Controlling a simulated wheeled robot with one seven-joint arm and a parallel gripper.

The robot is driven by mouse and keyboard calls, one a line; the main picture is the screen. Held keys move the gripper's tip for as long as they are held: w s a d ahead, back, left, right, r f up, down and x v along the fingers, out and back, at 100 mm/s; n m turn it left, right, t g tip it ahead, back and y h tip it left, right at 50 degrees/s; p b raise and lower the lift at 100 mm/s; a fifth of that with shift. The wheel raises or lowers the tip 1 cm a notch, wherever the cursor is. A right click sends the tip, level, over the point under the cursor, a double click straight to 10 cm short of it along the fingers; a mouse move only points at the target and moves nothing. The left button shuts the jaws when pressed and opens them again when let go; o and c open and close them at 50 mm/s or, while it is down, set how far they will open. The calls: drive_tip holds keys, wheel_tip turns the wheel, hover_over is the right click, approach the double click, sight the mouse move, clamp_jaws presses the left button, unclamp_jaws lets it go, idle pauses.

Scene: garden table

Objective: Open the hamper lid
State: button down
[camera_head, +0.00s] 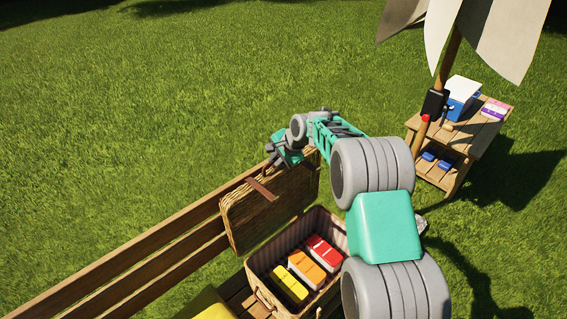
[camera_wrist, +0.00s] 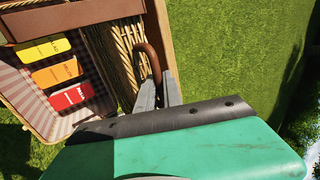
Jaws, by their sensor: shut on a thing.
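The wicker hamper (camera_head: 327,220) sits on the wooden bench in the head view, its inside showing. Its wicker lid (camera_head: 285,209) stands raised, roughly upright at the hamper's back edge, close to the bench's backrest. A brown strap (camera_head: 262,190) shows on the lid. My gripper (camera_head: 272,156) is at the lid's upper edge. In the wrist view, my gripper (camera_wrist: 157,90) is shut on a brown curved handle (camera_wrist: 152,58) at the lid's edge. The lid's woven face (camera_wrist: 118,62) also shows there, beside the checked hamper lining (camera_wrist: 22,88).
Yellow (camera_head: 289,285), orange (camera_head: 306,268) and red (camera_head: 324,251) packs lie in the hamper. The slatted backrest (camera_head: 130,265) runs behind it. A small wooden side table (camera_head: 475,140) with boxes and a parasol stands at the right. Open grass lies beyond the bench.

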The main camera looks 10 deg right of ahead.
drive_tip(key=shift+w+a+f, duration=0.1)
drive_tip(key=shift+a+f, duration=0.05)
drive_tip(key=shift+a, duration=0.05)
drive_tip(key=c, duration=1.5)
unclamp_jaws()
drive_tip(key=shift+d, duration=0.1)
drive_tip(key=shift+f, duration=0.1)
drive_tip(key=shift+d, duration=0.1)
drive_tip(key=b+v, duration=0.2)
drive_tip(key=v, duration=0.6)
drive_tip(key=shift+r, duration=0.25)
drive_tip(key=shift+w, duration=0.1)
